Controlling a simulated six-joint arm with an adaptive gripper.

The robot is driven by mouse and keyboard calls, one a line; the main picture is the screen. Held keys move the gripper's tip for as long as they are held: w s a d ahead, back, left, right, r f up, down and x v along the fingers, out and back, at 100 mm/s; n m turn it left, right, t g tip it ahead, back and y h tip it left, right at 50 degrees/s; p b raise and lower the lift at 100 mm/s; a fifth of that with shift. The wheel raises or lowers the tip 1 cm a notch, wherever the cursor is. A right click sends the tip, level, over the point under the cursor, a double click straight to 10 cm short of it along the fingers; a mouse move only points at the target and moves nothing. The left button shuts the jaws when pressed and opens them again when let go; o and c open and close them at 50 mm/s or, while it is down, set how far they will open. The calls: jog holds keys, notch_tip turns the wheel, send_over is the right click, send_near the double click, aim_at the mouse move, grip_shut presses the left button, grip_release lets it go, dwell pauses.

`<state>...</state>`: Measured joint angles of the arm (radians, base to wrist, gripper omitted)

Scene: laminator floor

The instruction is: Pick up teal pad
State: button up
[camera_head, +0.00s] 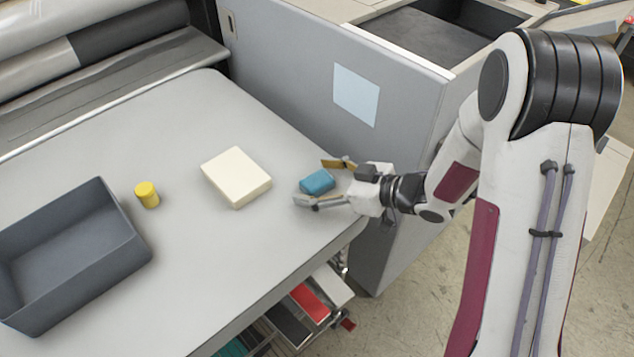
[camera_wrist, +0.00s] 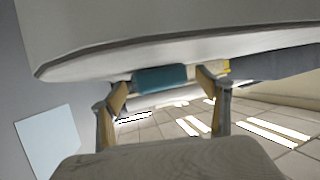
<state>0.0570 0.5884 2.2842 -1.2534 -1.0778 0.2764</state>
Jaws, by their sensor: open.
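The teal pad (camera_head: 317,181) is a small rounded block lying on the grey table near its right edge. My gripper (camera_head: 312,182) comes in from the right, with its fingers spread on either side of the pad. In the head view a gap shows between the pad and the upper finger; contact with the lower finger is hard to tell. In the wrist view the teal pad (camera_wrist: 160,79) shows between the two open fingertips of my gripper (camera_wrist: 163,80), against the table, which fills the top of that picture. Nothing is held.
A cream block (camera_head: 236,176) lies left of the pad. A grey panel (camera_head: 300,70) with a pale blue sheet (camera_head: 356,95) rises behind the table's right edge. Rollers (camera_head: 90,50) are at the back left.

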aim_at(317, 179)
dwell(0.4)
jog(key=c, duration=1)
jog(key=shift+r, duration=0.15)
jog(key=shift+r, duration=4.9)
